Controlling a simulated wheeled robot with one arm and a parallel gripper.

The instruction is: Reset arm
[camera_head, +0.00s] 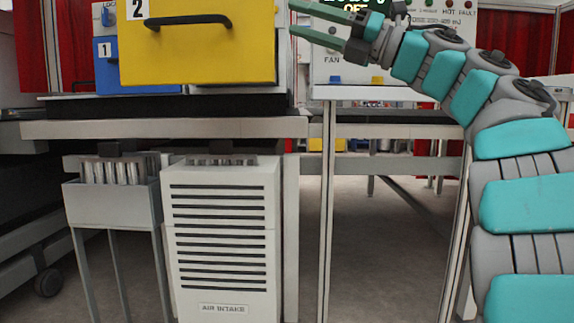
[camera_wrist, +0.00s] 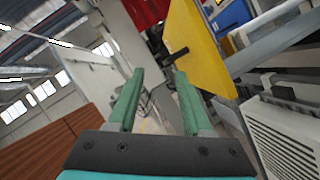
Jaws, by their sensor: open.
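My arm reaches in from the right in the head view, raised above the bench height. My gripper (camera_head: 292,19) points left at the top of the head view, just right of the yellow panel marked 2 (camera_head: 200,62). In the wrist view my gripper (camera_wrist: 155,78) has its two green fingers spread apart with nothing between them. The yellow panel also shows in the wrist view (camera_wrist: 205,50), beyond the right finger. Its dark handle (camera_head: 188,21) is apart from the fingers.
A blue panel marked 1 (camera_head: 106,52) sits behind the yellow one. A control panel (camera_head: 440,40) stands behind my arm. Below are a white air intake box (camera_head: 222,285) and a grey stand (camera_head: 112,204) holding several metal cylinders. Floor shows between the bench legs.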

